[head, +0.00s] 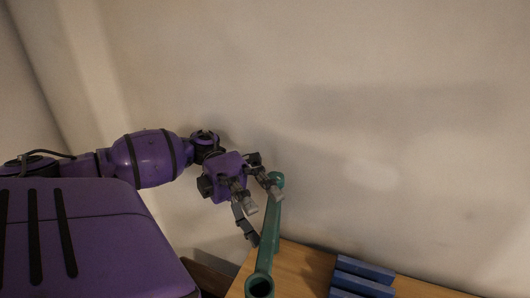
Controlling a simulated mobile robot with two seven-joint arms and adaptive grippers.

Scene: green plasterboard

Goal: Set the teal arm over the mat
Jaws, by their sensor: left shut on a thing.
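The teal arm (267,246) is a long bar with a rounded knob at its far end and an open round socket at its near end. My left gripper (261,206) is shut on it near the far end. The bar shows over the left part of the wooden table; its height above the top is hard to tell. No flat mat can be made out for certain; a blue slatted piece (364,270) lies on the table to the right of the bar, partly cut off by the bottom edge. My right gripper is out of view.
The wooden table (312,262) fills the bottom right, with bare wood between the teal bar and the blue slats. A pale plain wall (400,150) stands close behind the table and my left gripper.

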